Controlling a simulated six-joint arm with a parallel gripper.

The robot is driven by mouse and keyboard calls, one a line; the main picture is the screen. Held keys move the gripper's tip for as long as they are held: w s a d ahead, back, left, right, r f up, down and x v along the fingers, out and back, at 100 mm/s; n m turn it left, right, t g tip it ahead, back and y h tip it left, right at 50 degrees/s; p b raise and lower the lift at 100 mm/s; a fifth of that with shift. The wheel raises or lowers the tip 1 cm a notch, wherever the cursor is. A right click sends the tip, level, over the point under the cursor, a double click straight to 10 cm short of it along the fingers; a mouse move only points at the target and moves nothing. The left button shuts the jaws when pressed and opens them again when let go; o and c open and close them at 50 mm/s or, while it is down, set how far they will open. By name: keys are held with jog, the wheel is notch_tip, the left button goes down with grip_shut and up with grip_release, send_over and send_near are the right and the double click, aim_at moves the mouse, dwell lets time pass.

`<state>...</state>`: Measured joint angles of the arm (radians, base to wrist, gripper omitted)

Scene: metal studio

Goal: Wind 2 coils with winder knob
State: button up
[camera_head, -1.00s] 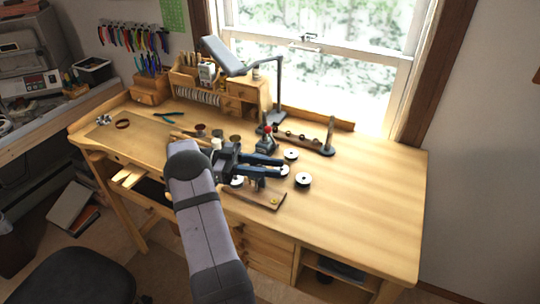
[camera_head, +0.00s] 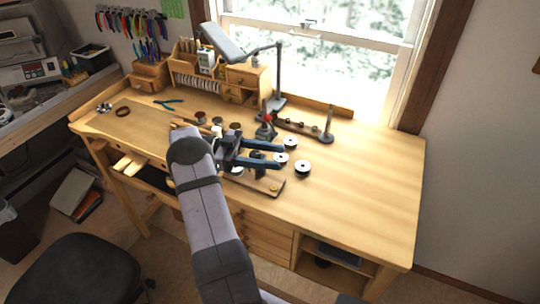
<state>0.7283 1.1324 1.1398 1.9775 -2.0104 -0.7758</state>
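My gripper (camera_head: 281,158) is above the middle of the wooden bench, its two dark blue fingers pointing right with a gap between them. I see nothing held in the gap. A small dark device with a red knob (camera_head: 267,118), perhaps the winder, stands just behind the fingers. Several white-rimmed spools lie around the gripper: one behind the fingertips (camera_head: 290,143), one to their right (camera_head: 303,167), and one seen between the fingers (camera_head: 281,158). A wooden board (camera_head: 262,186) with a small brass-coloured piece lies in front, partly hidden by my gripper. No wound coil can be made out.
A lamp (camera_head: 222,42) on a jointed arm stands at the back. A wooden rack with a rod (camera_head: 328,123) stands behind right. The bench's right side (camera_head: 370,190) is clear.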

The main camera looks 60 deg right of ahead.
jog(key=shift+r, duration=0.1)
notch_tip(320, 180, up, 10)
jog(key=p, duration=1)
jog(key=w+a+f+n+t+h+b, duration=0.1)
jog(key=w+f+n+h+b, duration=0.1)
jog(key=f+h, duration=0.1)
jog(key=w+a+f+n+t+h+b, duration=0.1)
jog(key=f+n+t+h+b, duration=0.1)
jog(key=f+h+b, duration=0.1)
jog(key=w+a+f+n+t+h+b, duration=0.1)
jog(key=w+f+n+t+h+b, duration=0.1)
jog(key=f+h+b, duration=0.1)
jog(key=shift+w+f+n, duration=0.2)
jog(key=shift+w+n, duration=0.1)
jog(key=shift+w, duration=0.05)
jog(key=s+d+t+p, duration=0.1)
jog(key=s+d+p, duration=0.2)
jog(key=s+d, duration=0.1)
jog(key=shift+d+f+n+h, duration=0.3)
jog(key=shift+d+f+n, duration=0.15)
jog(key=shift+d, duration=0.15)
jog(key=shift+s, duration=0.1)
jog(key=shift+c, duration=0.2)
jog(key=c, duration=1)
